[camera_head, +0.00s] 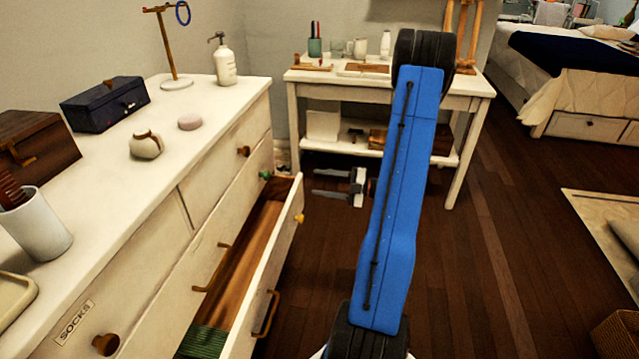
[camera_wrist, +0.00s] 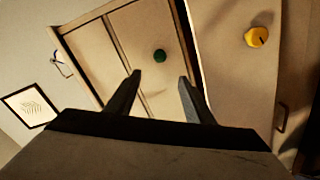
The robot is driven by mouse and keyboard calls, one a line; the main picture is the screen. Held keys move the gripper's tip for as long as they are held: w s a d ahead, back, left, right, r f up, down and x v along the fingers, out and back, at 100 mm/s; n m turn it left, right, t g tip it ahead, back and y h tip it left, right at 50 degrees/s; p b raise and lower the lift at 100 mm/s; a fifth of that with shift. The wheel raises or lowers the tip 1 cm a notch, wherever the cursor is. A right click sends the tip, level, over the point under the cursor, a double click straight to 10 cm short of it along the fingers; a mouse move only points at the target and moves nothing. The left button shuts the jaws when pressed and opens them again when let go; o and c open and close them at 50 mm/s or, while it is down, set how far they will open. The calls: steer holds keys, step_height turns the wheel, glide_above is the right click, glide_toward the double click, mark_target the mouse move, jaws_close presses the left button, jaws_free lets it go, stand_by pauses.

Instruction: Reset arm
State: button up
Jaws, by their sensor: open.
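My blue arm stands upright in the middle of the head view. My gripper (camera_head: 338,186) shows behind it at the left, its fingers pointing left toward the dresser's open drawer. In the wrist view the two fingers of my gripper (camera_wrist: 158,92) are apart, with nothing between them. Beyond them is a pale dresser front with a green knob (camera_wrist: 160,56). A yellow knob (camera_wrist: 256,37) is at the upper right, on the open drawer's front. My gripper looks clear of the drawer, touching nothing.
The white dresser (camera_head: 160,95) fills the left side. Its open drawer (camera_head: 290,225) juts out toward my arm and holds a green cloth (camera_head: 203,342). A white side table (camera_head: 470,85) stands behind my arm. A bed (camera_head: 560,85) is at the back right.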

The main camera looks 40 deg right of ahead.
stand_by(0.4)
steer(key=s+a+r+n+g, duration=0.3)
steer(key=a+r+n+g, duration=0.1)
steer(key=a+n, duration=0.45)
steer(key=s+a+r+n+g, duration=0.3)
steer(key=a+r+n+g, duration=0.1)
steer(key=a+n, duration=0.45)
steer(key=s+a+r+n+g, duration=0.3)
steer(key=a+n+g, duration=0.2)
steer(key=a+n, duration=0.35)
steer(key=s+a+r+n+t+h, duration=0.1)
steer(key=s+r+n+h, duration=0.1)
steer(key=s+n, duration=0.3)
steer(key=s+a+r+n+t+h, duration=0.1)
steer(key=s+n+h, duration=0.4)
steer(key=n, duration=0.7)
steer(key=s+a+r+n+t+h, duration=0.1)
steer(key=s+r+n+h, duration=0.3)
steer(key=n, duration=0.5)
steer(key=shift+s+a+r+t, duration=0.3)
steer(key=shift+s+a+r, duration=0.4)
steer(key=shift+s, duration=0.45)
steer(key=shift+n, duration=0.25)
